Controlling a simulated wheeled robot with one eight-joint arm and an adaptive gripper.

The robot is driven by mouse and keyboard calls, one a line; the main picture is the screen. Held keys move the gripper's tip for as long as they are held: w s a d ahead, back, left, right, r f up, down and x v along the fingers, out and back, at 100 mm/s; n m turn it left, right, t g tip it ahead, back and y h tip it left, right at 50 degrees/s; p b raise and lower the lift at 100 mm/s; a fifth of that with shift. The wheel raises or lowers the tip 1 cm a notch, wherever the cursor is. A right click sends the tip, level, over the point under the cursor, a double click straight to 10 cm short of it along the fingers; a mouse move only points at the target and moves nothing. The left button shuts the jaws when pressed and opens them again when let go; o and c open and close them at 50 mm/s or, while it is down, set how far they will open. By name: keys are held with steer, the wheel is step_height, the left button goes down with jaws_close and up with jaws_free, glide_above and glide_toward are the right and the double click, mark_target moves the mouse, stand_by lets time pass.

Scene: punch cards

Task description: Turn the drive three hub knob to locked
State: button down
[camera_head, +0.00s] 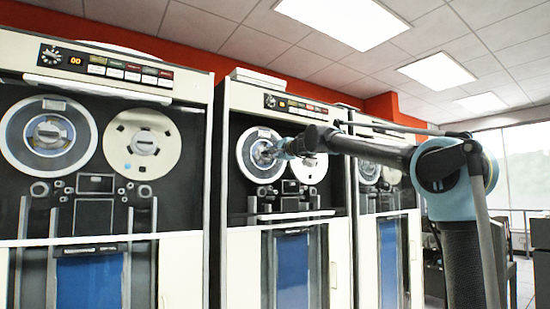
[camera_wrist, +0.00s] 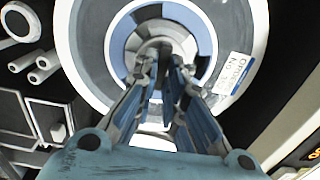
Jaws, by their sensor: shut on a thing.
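The hub knob (camera_wrist: 160,28) is a grey-white piece at the middle of a tape reel in the wrist view. A blue and white ring surrounds it on the dark reel (camera_wrist: 90,45) with a pale rim. My gripper (camera_wrist: 162,62) reaches in from below, with its two fingers closed on the knob. The fingers hide the knob's lower part, and I cannot read its lock position. In the head view my gripper (camera_head: 272,151) is at the left reel (camera_head: 246,160) of the middle tape drive (camera_head: 235,110). The drive's number is not legible.
A nearer tape drive (camera_head: 190,200) with two reels stands at the left. Another drive (camera_head: 385,237) stands just right of the middle one. In the wrist view a label (camera_wrist: 232,72) is on the reel's right side, and small rollers (camera_wrist: 35,65) lie at the left.

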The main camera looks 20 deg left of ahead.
steer(key=c, duration=1.7)
jaws_free()
steer(key=shift+w+f, duration=0.15)
steer(key=shift+w, duration=0.05)
steer(key=shift+o, duration=0.2)
steer(key=shift+s, duration=0.1)
steer(key=v, duration=1.2)
